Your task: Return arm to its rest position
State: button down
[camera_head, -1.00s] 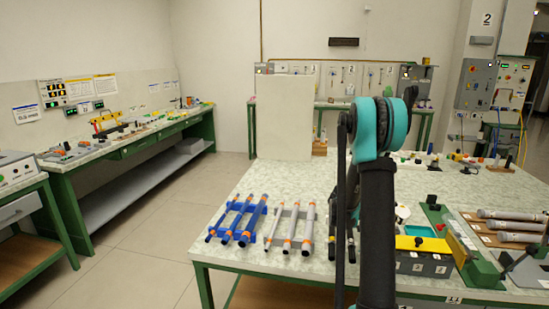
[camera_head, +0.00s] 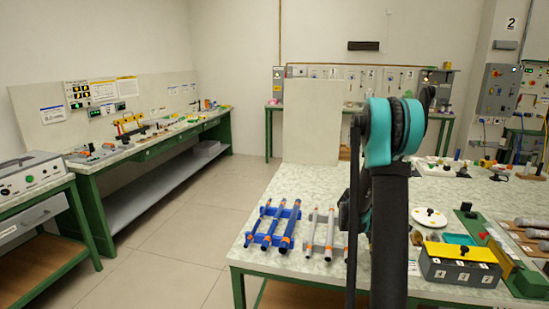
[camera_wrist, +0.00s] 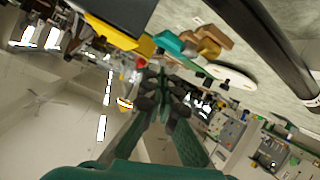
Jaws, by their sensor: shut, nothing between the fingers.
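My arm rises in front of the worktable (camera_head: 262,256) in the head view, its teal joint at the top. That arm hides part of the table, and my gripper cannot be made out there. In the wrist view my gripper (camera_wrist: 163,82) shows with its dark fingers together and nothing between them. The fingers point away from the camera, clear of any object. The wrist picture is strongly tilted, with tabletop things across its top.
A blue rack (camera_head: 272,228) of rods and a grey rack (camera_head: 319,230) stand left of my arm. A yellow-topped numbered box (camera_head: 460,266) and a white disc (camera_head: 429,218) lie to its right. A pale upright panel (camera_head: 312,122) stands behind. Floor at left is free.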

jog(key=s+a+n+t+y, duration=0.1)
jog(key=s+a+n+y, duration=0.1)
jog(key=s+a, duration=0.1)
jog(key=s+a+f+n+t+y, duration=0.1)
jog(key=s+a+n+y, duration=0.1)
jog(key=a, duration=0.4)
jog(key=s+a+n+t+y, duration=0.1)
jog(key=s+a+n+y, duration=0.1)
jog(key=s+a+n, duration=0.2)
jog(key=shift+s+a+f, duration=0.2)
jog(key=shift+s+a, duration=0.15)
jog(key=shift+s, duration=0.2)
jog(key=s+a+f+n+t+y, duration=0.2)
jog(key=s+a+n+y, duration=0.5)
jog(key=s+a, duration=0.5)
jog(key=a+f, duration=0.1)
jog(key=a, duration=0.3)
jog(key=shift+f+n+t, duration=0.3)
jog(key=shift+n, duration=0.1)
jog(key=shift+a, duration=0.1)
